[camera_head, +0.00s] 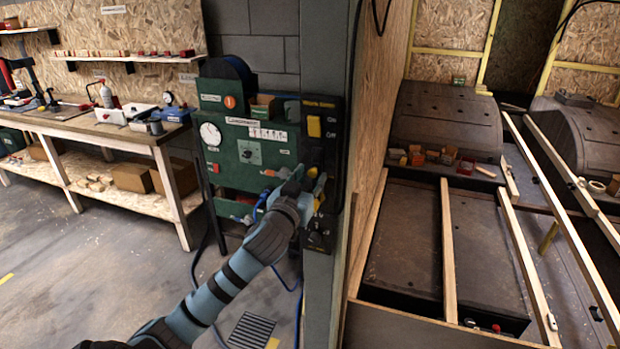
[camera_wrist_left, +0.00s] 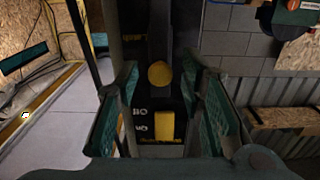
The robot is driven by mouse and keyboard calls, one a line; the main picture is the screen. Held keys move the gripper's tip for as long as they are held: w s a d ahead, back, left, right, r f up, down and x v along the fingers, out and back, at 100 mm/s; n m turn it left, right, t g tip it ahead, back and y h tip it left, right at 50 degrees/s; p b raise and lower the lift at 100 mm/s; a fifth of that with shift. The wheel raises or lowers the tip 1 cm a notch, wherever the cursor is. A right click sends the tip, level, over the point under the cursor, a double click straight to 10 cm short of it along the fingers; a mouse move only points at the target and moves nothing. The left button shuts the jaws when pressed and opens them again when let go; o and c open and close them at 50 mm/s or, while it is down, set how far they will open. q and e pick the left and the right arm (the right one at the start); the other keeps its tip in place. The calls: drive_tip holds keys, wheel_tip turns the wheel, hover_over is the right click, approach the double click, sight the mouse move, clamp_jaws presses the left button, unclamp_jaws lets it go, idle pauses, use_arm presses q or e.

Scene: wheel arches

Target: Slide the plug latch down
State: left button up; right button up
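A tall black switch panel (camera_head: 326,108) is fixed to the grey post. It carries a yellow rectangular switch (camera_head: 314,126) marked On and Off, which also shows in the wrist view (camera_wrist_left: 165,125). A round yellow knob (camera_wrist_left: 159,74) on a dark strip, probably the plug latch, sits above that switch in the wrist view, which looks upside down. My left gripper (camera_head: 312,190) is at the panel's lower part and hides much of it. Its teal fingers stand apart on either side of the knob, with visible gaps. I cannot tell how deep they reach. My right gripper is out of view.
A green machine cabinet (camera_head: 248,150) with a dial stands just left of the panel. A chipboard partition (camera_head: 378,90) is close on the right. Blue cables hang below the gripper. A workbench (camera_head: 100,125) stands far left, with open floor before it.

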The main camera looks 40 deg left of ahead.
use_arm(q)
drive_tip(key=v, duration=1.2)
drive_tip(key=shift+w, duration=0.1)
